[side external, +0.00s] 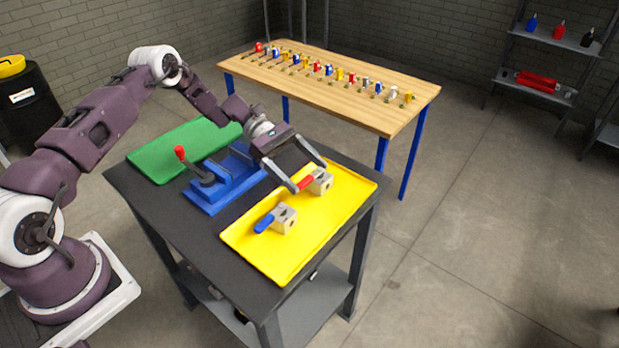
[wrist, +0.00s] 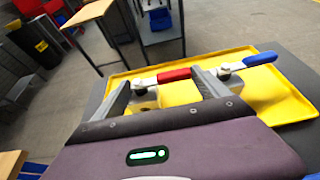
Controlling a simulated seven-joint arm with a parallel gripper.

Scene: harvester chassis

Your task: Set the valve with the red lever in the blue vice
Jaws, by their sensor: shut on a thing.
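The valve with the red lever (side external: 321,183) is a pale metal block on the yellow tray (side external: 262,262); its red lever also shows in the wrist view (wrist: 174,75). My gripper (side external: 309,177) is down at this valve with its fingers on either side, shut on it. In the wrist view, the fingers (wrist: 165,88) partly hide the valve's body. I cannot tell whether it is clear of the tray. The blue vice (side external: 213,192), with a red-knobbed handle, stands left of the tray and holds no visible valve.
A second valve, with a blue lever (side external: 284,220), lies on the yellow tray nearer the front. A green tray (side external: 172,155) lies behind the vice on the dark table (side external: 165,205). A wooden table (side external: 375,112) with several small coloured parts stands behind.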

